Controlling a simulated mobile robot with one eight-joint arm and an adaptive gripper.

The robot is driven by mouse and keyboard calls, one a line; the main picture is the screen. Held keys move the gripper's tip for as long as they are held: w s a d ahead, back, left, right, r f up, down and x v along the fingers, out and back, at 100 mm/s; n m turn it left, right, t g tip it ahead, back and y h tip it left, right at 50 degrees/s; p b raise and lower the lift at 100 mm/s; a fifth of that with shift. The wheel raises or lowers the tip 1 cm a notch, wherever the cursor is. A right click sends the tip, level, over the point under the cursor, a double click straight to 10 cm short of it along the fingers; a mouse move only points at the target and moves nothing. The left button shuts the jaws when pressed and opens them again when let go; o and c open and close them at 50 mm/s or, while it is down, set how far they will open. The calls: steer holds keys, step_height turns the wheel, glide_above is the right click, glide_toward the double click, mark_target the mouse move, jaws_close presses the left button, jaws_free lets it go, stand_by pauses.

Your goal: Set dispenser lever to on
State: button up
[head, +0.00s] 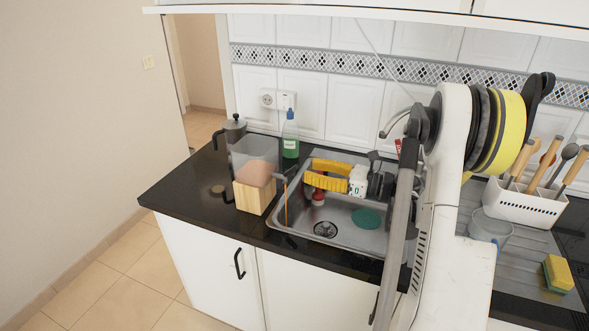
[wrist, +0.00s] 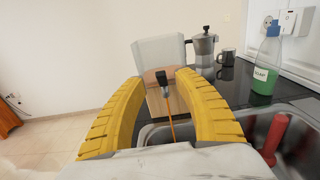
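The dispenser (head: 259,186) stands on the dark counter left of the sink, with a clear upper container and a light wooden base. It also shows in the wrist view (wrist: 158,60), straight ahead. A small dark lever-like piece (wrist: 161,77) sticks out from its front, with a thin orange line running down below it. Which setting it is in, I cannot tell. My gripper (head: 310,170) has yellow ribbed fingers spread apart over the sink, facing the dispenser. In the wrist view (wrist: 160,82) the dark piece appears between the fingertips; contact is not visible. The gripper holds nothing.
A moka pot (head: 235,130) and a green soap bottle (head: 290,136) stand behind the dispenser. A dark mug (wrist: 226,57) is near the pot. The sink (head: 335,226) holds a red item (head: 318,198) and a green disc (head: 366,219). A white utensil rack (head: 525,205) stands right.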

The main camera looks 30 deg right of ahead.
mark_target(297, 167)
steer(key=b+x, duration=0.1)
steer(key=x, duration=0.4)
steer(key=shift+w+a, duration=0.15)
jaws_close()
